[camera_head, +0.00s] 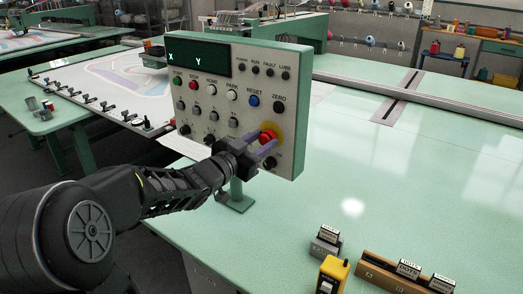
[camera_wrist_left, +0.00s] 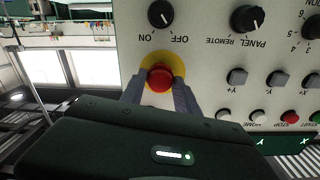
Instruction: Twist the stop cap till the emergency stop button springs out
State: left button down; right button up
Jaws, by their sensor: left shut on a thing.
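The emergency stop button has a red cap (camera_head: 267,136) on a yellow surround, at the lower right of the control panel (camera_head: 290,150). My left gripper (camera_head: 266,143) reaches the panel from the left with its two fingers on either side of the red cap. In the left wrist view the red cap (camera_wrist_left: 159,78) sits between the two grey fingertips, with the yellow disc (camera_wrist_left: 176,62) showing behind it. The gripper is shut on the cap. How far the button stands out from the panel cannot be told. My right gripper is not in view.
A black ON/OFF knob (camera_wrist_left: 160,14) and a PANEL/REMOTE knob (camera_wrist_left: 247,18) sit close to the cap. The panel stands on a green table (camera_head: 400,180). A yellow device (camera_head: 333,275) and small labelled blocks lie near the front edge. The table's middle is clear.

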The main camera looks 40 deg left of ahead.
pick_arm(q)
jog(key=m+b, duration=0.2)
jog(key=shift+f+m+b, duration=0.15)
jog(key=shift+m+b, duration=0.2)
jog(key=shift+m, duration=0.05)
jog(key=shift+m+b, duration=0.4)
jog(key=shift+m, duration=0.2)
jog(key=c, duration=0.9)
grip_release()
jog(key=s, duration=0.8)
jog(key=shift+r, duration=0.2)
